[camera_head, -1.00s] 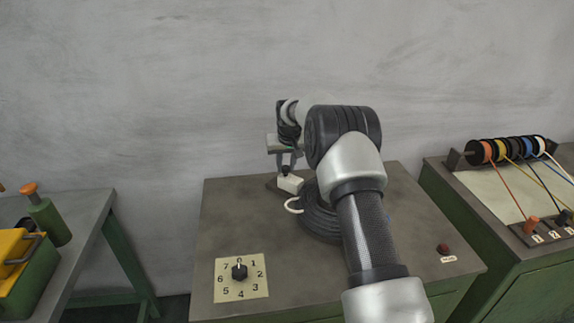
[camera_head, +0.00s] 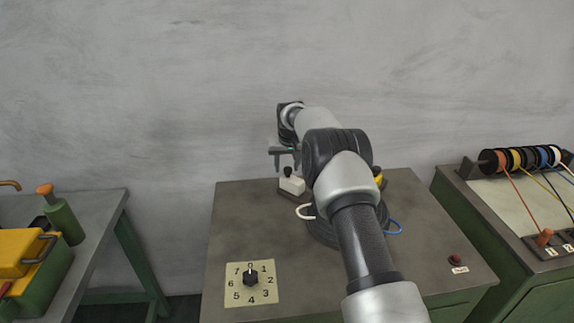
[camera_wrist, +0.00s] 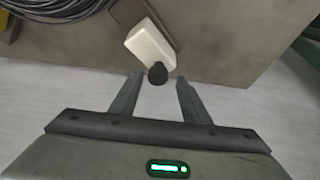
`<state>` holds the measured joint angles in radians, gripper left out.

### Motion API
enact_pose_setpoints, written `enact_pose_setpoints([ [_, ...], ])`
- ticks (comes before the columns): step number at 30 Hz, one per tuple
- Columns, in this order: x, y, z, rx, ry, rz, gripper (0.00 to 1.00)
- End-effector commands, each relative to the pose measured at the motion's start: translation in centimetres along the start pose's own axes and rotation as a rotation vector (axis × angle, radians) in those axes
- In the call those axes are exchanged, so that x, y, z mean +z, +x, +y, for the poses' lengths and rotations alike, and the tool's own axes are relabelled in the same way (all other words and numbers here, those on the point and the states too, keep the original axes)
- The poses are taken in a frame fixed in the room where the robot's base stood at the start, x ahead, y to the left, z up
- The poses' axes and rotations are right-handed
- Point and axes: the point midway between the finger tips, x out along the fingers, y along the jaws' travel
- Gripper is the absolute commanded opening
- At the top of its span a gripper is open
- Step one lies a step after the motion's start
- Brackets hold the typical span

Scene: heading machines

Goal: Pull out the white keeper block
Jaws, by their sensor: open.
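The white keeper block (camera_head: 292,185) with a black knob (camera_head: 288,171) on it stands at the back of the grey cabinet top, left of the coil. In the wrist view the block (camera_wrist: 150,45) overlaps the end of a dark plate (camera_wrist: 146,13), with its knob (camera_wrist: 158,74) toward me. My gripper (camera_head: 284,163) is at the knob. In the wrist view the two fingers of my gripper (camera_wrist: 159,80) are apart, with the knob between or just beyond their tips. I cannot tell if either finger touches it.
A dark coil (camera_head: 323,232) with a white wire end (camera_head: 304,211) and a blue one (camera_head: 394,228) lies under my arm. A numbered dial (camera_head: 251,283) is at the front left of the cabinet. A red button (camera_head: 455,259) is at the front right.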

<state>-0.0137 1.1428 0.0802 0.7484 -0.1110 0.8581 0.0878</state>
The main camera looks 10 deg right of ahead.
Motion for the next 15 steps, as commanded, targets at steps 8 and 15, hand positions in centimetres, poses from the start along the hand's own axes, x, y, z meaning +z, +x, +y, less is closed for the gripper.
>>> enact_pose_setpoints([
  [8,-0.1,-2.9,0.1,0.001,0.000,0.002,0.42],
  [15,-0.1,-8.7,0.1,0.001,0.000,0.004,0.42],
])
